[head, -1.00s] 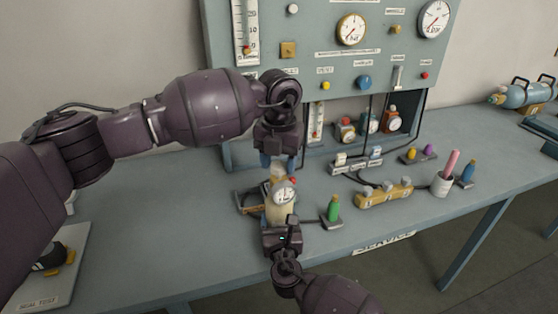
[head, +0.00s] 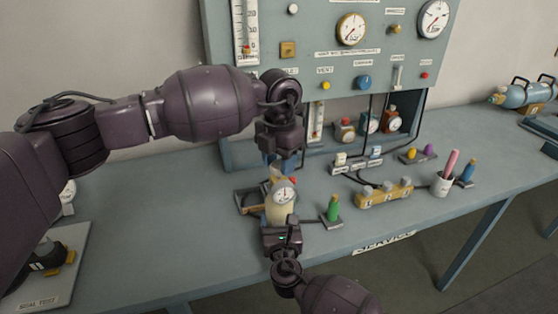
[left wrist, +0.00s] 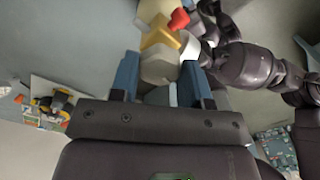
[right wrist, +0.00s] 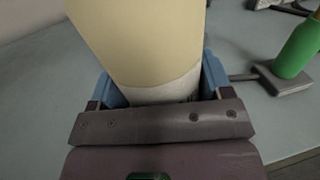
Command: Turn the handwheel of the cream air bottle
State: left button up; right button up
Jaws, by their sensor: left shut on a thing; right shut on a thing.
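The cream air bottle (head: 279,207) stands upright at the bench's front, with a round white gauge (head: 284,191) and a red part (head: 293,180) near its top. My left gripper (head: 279,163) points down over the bottle's top. In the left wrist view, its blue fingers are shut on the pale grey handwheel (left wrist: 160,66), beside the brass-coloured valve (left wrist: 162,35). My right gripper (head: 281,226) is in front of the bottle. In the right wrist view, its blue fingers are shut around the bottle's pale lower band (right wrist: 160,92). The handwheel is mostly hidden in the head view.
A yellow block (head: 384,194), a white cup (head: 443,184) and a gauge panel (head: 320,50) are farther off. A dark-framed tray (head: 246,202) lies just left.

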pick_arm(q)
jog(key=m, duration=0.4)
jog(key=shift+m, duration=0.3)
jog(key=m, duration=0.3)
jog(key=shift+r+m, duration=0.1)
jog(key=shift+m, duration=0.3)
jog(key=m, duration=1.2)
jog(key=shift+m, duration=0.3)
jog(key=m, duration=0.3)
jog(key=shift+m, duration=0.3)
jog(key=m, duration=0.4)
jog(key=shift+m, duration=2.1)
